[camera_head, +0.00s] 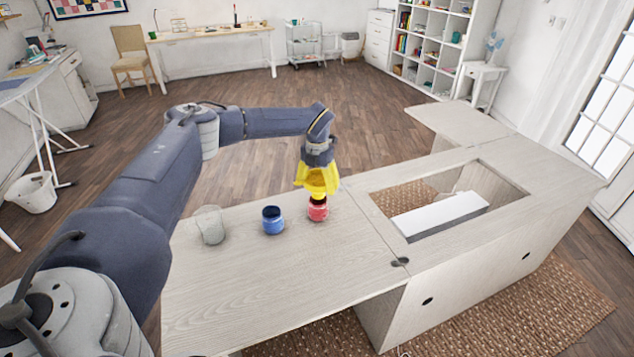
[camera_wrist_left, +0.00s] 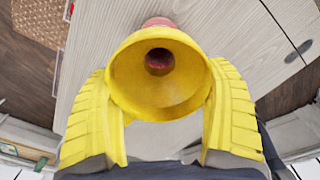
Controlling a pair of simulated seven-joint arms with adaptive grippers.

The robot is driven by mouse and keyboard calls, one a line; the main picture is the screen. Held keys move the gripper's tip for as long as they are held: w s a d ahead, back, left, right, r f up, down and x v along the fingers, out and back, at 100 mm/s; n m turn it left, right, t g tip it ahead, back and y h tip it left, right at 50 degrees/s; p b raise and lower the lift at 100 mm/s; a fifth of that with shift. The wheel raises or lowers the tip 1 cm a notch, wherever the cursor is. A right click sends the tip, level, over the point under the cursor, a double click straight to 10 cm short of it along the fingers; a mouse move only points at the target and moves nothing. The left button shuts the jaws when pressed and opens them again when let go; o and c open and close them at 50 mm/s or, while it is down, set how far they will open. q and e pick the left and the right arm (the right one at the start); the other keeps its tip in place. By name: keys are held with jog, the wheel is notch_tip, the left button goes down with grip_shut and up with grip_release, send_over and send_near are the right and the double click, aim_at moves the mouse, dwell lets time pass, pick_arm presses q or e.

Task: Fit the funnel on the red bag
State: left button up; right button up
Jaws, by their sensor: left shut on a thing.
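The yellow funnel (camera_wrist_left: 125,80) is between the yellow fingers of my left gripper (camera_wrist_left: 160,115), which is shut on it. Its wide mouth faces the left wrist camera, and dark red shows through its hole. In the head view the left gripper (camera_head: 318,172) points down, with the funnel (camera_head: 321,186) at its fingertips, just above the red bag (camera_head: 317,212). The bag stands upright on the wooden cabinet top and has a dark opening. A bit of the red bag (camera_wrist_left: 158,21) shows behind the funnel rim in the left wrist view. I cannot tell whether the spout touches or enters the bag.
A blue bag (camera_head: 273,221) and a pale grey bag (camera_head: 210,226) stand to the left of the red bag on the cabinet top (camera_head: 290,280). A rectangular opening with a white block (camera_head: 440,214) lies to the right. The front of the top is clear.

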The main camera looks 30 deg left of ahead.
aim_at(317, 194)
pick_arm(q)
jog(key=shift+f, duration=1.9)
jog(key=shift+f, duration=0.55)
dwell(0.7)
jog(key=o, duration=0.9)
jog(key=shift+c, duration=0.2)
jog(key=shift+r, duration=0.1)
